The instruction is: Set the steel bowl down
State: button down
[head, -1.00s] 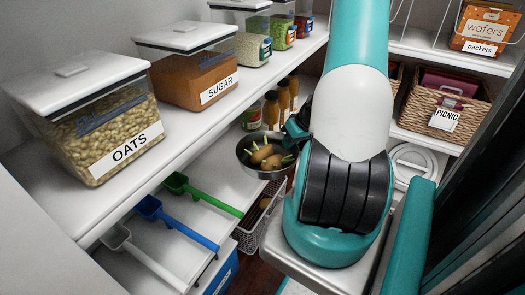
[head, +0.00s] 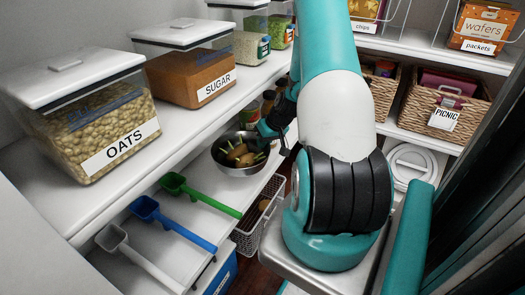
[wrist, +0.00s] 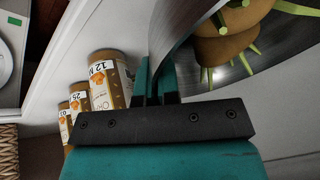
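The steel bowl (head: 239,170) shows in the head view over the right end of the lower shelf, roughly level. It holds brown potatoes (head: 238,153) with green sprouts. My gripper (head: 273,126) is at the bowl's right rim, partly hidden by my arm. In the wrist view the fingers (wrist: 157,85) are shut on the rim of the bowl (wrist: 240,72). I cannot tell whether the bowl's base touches the shelf.
Jars with orange labels (wrist: 108,77) stand on the shelf beside the bowl. Green (head: 200,194), blue (head: 175,224) and white (head: 140,262) scoops lie on the lower shelf (head: 205,220). A wire basket (head: 262,215) is below. The upper shelf holds oats (head: 88,125) and sugar (head: 192,70) containers.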

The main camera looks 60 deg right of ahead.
notch_tip(320, 180, down, 4)
jog(key=shift+r+b, duration=0.15)
jog(key=shift+b, duration=0.4)
jog(key=shift+w, duration=0.2)
jog(key=shift+f, duration=0.2)
jog(key=c, duration=1.3)
grip_release()
jog(key=shift+c, duration=0.2)
jog(key=shift+r, duration=0.1)
